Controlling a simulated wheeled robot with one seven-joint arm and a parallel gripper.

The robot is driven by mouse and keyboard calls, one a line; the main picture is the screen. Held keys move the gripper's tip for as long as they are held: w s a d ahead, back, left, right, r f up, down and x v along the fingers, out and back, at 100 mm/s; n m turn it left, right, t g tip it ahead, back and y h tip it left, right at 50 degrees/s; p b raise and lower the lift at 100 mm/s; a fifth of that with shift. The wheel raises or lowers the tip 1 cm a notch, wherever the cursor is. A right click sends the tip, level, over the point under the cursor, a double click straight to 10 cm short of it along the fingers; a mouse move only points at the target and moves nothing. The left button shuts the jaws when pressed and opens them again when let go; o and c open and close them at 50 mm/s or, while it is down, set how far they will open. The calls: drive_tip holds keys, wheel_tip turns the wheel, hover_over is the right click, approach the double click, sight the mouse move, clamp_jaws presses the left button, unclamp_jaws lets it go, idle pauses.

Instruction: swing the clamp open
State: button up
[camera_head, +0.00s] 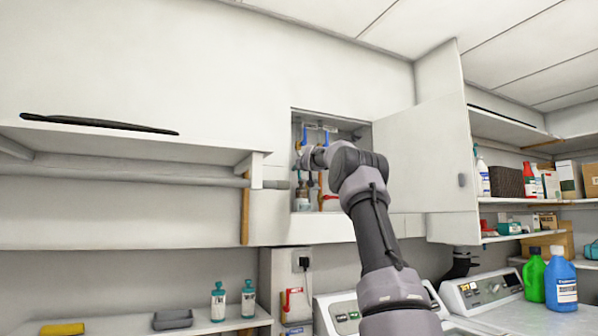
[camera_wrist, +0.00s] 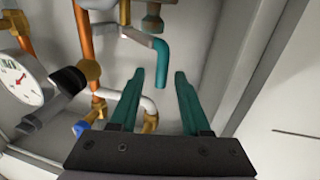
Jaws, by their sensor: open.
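No part can be told for certain as the clamp. My gripper (camera_wrist: 159,78) is open, its two teal fingers apart with nothing held between them. A teal hooked piece (camera_wrist: 160,58) on the pipework curves down just beyond the fingertips; whether it touches them I cannot tell. Copper pipes (camera_wrist: 87,55) with brass fittings run to the left of my fingers, and a white pipe (camera_wrist: 135,103) bends behind the left finger. In the head view, my arm reaches into the open wall cabinet (camera_head: 362,130) and hides part of the pipework.
A round gauge (camera_wrist: 20,82) and a dark cylindrical fitting (camera_wrist: 68,82) are at the left of the wrist view. The cabinet door (camera_head: 430,155) stands open to the right of my arm. A shelf (camera_head: 120,140) projects from the wall at left.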

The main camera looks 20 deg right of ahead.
drive_tip(key=shift+w, duration=0.55)
clamp_jaws()
idle(1.2)
